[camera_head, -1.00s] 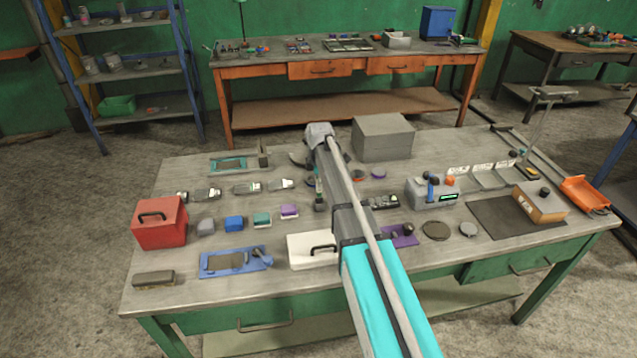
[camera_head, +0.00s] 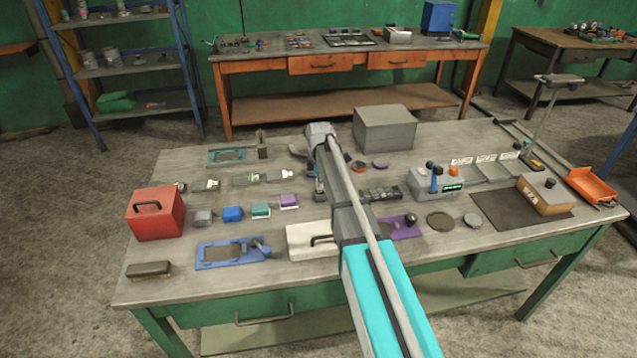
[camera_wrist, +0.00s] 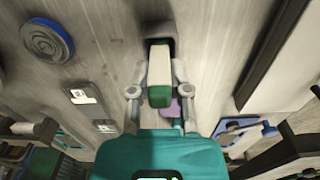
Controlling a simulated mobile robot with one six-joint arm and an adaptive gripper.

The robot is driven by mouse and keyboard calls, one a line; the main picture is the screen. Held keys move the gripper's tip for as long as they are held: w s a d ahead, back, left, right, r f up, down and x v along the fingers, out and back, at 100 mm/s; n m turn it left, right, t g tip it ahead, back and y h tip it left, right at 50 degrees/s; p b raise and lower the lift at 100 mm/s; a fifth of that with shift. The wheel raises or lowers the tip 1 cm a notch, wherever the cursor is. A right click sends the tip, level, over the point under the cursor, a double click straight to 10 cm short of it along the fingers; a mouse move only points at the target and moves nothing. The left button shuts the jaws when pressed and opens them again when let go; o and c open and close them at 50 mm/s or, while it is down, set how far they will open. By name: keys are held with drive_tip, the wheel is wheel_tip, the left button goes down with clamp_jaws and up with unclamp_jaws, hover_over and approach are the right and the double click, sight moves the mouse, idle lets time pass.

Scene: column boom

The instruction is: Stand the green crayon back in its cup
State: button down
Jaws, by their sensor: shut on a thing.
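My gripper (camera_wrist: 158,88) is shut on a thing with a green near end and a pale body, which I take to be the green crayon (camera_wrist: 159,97). One finger lies on each side of it in the wrist view. Its far end meets a dark grey rounded shape (camera_wrist: 158,28); I cannot tell whether this is the cup or whether the two touch. In the head view my gripper (camera_head: 319,188) is small and partly hidden by my arm over the middle of the bench. I cannot make out the crayon or a cup there.
A grey box (camera_head: 384,130) stands behind my gripper. A white case (camera_head: 308,243) lies in front, and a red box (camera_head: 155,214) stands at left. Small blocks (camera_head: 232,214) sit between. A grey device (camera_head: 436,182) stands at right.

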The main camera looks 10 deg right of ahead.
drive_tip(key=c, duration=0.5)
unclamp_jaws()
idle(0.6)
drive_tip(key=shift+r, duration=0.1)
